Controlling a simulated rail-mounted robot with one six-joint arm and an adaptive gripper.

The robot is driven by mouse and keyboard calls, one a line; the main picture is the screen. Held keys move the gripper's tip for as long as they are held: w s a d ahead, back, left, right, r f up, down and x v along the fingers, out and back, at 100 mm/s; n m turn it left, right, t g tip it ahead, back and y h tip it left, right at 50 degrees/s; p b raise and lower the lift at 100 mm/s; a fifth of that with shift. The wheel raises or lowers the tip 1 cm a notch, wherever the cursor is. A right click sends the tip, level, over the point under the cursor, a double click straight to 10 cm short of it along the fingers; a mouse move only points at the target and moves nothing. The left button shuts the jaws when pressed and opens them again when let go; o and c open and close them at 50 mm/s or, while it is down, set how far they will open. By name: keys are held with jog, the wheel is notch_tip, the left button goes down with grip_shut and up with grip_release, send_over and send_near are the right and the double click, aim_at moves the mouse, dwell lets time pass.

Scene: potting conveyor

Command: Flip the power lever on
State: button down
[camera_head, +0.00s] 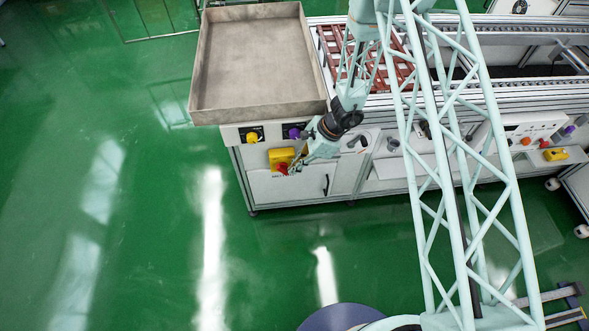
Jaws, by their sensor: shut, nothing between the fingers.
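A yellow switch box (277,155) is mounted on the white front panel of the machine, below the big grey tray. A small red part (282,168), which looks like the power lever, shows at its lower edge; its exact position is too small to tell. My gripper (293,169) reaches down from the upper right. It is shut and empty, with its fingertips just right of the red part. I cannot tell whether they touch it. My gripper hides the right side of the switch box.
A yellow knob (252,137) and a purple knob (293,132) sit above the switch box. The grey tray (197,75) overhangs the panel. A dark door handle (326,185) is lower right. Another yellow box (556,155) is far right. The green floor (120,220) in front is clear.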

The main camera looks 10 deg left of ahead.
jog(key=shift+d+r, duration=0.1)
dwell(0.5)
jog(key=d+p+v, duration=0.1)
jog(key=p+v, duration=0.2)
jog(key=v, duration=1)
jog(key=shift+w+d+f, duration=0.25)
jog(key=shift+w, duration=0.15)
jog(key=shift+r, duration=0.1)
